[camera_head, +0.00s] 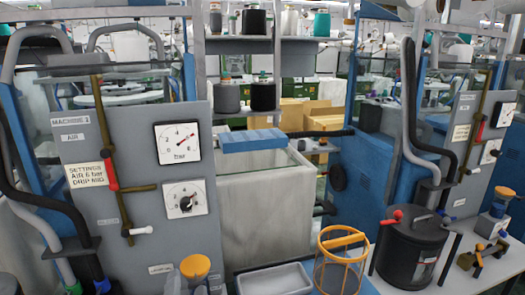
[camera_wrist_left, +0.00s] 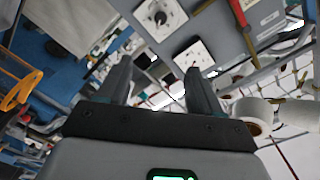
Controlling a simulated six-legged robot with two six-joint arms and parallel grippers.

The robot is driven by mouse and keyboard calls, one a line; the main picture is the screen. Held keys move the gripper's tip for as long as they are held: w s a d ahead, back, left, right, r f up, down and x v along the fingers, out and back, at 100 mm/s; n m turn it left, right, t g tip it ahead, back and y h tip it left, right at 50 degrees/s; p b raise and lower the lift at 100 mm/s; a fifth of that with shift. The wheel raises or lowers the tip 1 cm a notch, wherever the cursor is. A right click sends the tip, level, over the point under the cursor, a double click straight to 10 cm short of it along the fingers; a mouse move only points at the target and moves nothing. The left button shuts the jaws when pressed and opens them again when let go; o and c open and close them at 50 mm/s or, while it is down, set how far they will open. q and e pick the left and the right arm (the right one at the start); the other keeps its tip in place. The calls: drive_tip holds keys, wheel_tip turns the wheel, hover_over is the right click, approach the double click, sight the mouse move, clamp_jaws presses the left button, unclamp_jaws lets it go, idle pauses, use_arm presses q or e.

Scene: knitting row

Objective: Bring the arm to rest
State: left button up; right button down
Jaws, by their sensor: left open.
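My left gripper (camera_wrist_left: 158,68) shows in the left wrist view, with two dark fingers spread apart and nothing between them. Behind the fingers is the grey machine panel (camera_wrist_left: 213,30), seen at a steep tilt, with two white dials. I cannot make out the left gripper clearly in the head view. My right gripper is in neither view. In the head view the same kind of grey panel (camera_head: 133,200) stands at the left, with an upper dial (camera_head: 178,141) marked bar, a lower dial (camera_head: 184,198) and a red-handled valve (camera_head: 106,150).
An orange-rimmed basket (camera_head: 340,262), a black lidded pot (camera_head: 411,247) and a grey tray (camera_head: 274,280) stand at the front. An orange-capped jar (camera_head: 195,268) is before the panel. White rolls (camera_wrist_left: 251,112) lie right of the fingers. Blue machine frames (camera_head: 372,165) stand at right.

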use_arm(q)
drive_tip(key=s+a+f+g, duration=0.1)
drive_tip(key=a+f+g, duration=0.25)
drive_tip(key=f, duration=0.75)
drive_tip(key=s+a+f+g, duration=0.1)
drive_tip(key=a+f+g, duration=0.25)
drive_tip(key=f, duration=0.85)
drive_tip(key=s+d+f+n+g+h, duration=0.2)
drive_tip(key=s+f+n+g+h, duration=0.3)
drive_tip(key=f, duration=0.6)
drive_tip(key=s+d+f+n+g+h, duration=0.1)
drive_tip(key=s+d+f+n+g, duration=0.1)
drive_tip(key=s, duration=0.5)
drive_tip(key=s+d+f+n+g+h, duration=0.2)
drive_tip(key=s+d, duration=0.3)
drive_tip(key=s, duration=0.2)
drive_tip(key=shift+d+f+g+h, duration=0.25)
drive_tip(key=shift+f+g+h, duration=0.05)
drive_tip(key=shift+g, duration=0.1)
